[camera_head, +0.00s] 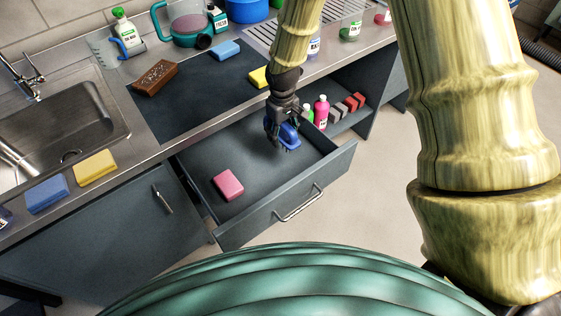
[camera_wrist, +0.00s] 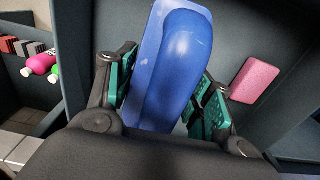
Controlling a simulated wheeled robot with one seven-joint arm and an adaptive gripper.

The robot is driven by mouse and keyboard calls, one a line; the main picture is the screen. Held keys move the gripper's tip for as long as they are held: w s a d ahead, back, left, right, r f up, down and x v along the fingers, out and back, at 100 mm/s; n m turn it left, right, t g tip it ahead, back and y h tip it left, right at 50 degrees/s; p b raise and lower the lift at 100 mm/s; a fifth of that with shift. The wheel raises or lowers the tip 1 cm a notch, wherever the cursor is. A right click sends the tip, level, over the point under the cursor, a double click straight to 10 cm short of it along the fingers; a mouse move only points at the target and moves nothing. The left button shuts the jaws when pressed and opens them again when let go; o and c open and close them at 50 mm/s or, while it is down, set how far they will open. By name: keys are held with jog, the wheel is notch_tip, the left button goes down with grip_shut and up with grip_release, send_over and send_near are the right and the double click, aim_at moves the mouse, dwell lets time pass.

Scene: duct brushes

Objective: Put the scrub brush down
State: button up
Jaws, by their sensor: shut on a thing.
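The blue scrub brush (camera_head: 289,136) is in my gripper (camera_head: 281,128), over the right part of the open drawer (camera_head: 255,197). In the wrist view the scrub brush (camera_wrist: 180,65) lies between the two green-padded fingers of my gripper (camera_wrist: 165,90), its rounded blue handle facing the camera. The fingers are shut on it. Its bristles are hidden. I cannot tell whether the brush touches the drawer floor. A pink sponge (camera_head: 228,185) lies in the drawer, to the left of my gripper; it also shows in the wrist view (camera_wrist: 253,80).
The drawer's front with its handle (camera_head: 300,203) is pulled out. An open shelf with a pink bottle (camera_head: 321,111) and several blocks is to the right. On the counter are a dark mat (camera_head: 190,105), a brown brush (camera_head: 155,78), sponges and a sink (camera_head: 60,125).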

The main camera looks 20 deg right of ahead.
aim_at(282, 158)
jog(key=shift+f+p, duration=0.95)
jog(key=shift+f, duration=4.15)
jog(key=shift+f, duration=0.1)
jog(key=o, duration=1.3)
jog(key=shift+r+b, duration=1.15)
jog(key=shift+r, duration=5)
